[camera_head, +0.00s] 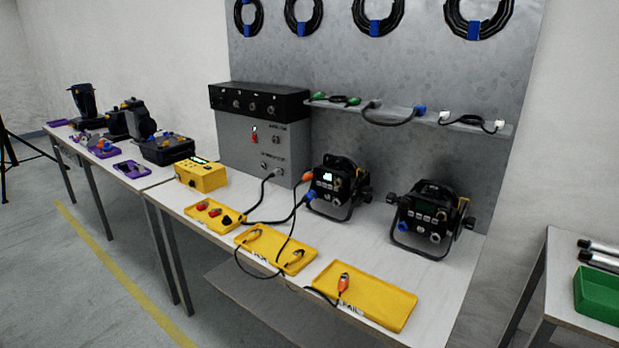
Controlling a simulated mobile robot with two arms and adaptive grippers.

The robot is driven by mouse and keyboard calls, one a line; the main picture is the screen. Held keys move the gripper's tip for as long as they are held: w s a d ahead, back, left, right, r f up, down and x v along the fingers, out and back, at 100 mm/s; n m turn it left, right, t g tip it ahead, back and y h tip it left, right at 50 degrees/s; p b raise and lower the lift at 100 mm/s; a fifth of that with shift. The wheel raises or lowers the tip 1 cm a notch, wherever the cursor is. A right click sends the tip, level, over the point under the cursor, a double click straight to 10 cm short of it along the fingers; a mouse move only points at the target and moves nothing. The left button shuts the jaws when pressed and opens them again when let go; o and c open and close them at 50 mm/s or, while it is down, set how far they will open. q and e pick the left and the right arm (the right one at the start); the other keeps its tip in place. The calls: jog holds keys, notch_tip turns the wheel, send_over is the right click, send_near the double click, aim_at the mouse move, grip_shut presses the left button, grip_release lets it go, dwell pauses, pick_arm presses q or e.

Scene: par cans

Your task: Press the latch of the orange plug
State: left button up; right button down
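Two orange plugs show. One orange plug (308,177) is at the left side of the nearer-left black par can (334,190), at the end of a black cable; I cannot tell whether it is seated in a socket. The other orange plug (343,283) stands out at the end of a black cable on the right yellow tray (385,305), marked FAIL. The latches are too small to make out. A blue plug (311,196) is just below the first orange plug. Neither of my grippers is in view.
A grey test box (255,148) with a black top unit stands behind, next to a yellow box (201,175). Another par can (432,218) stands right. Two more yellow trays (275,262) (214,221) line the front edge. A green bin (597,296) is far right.

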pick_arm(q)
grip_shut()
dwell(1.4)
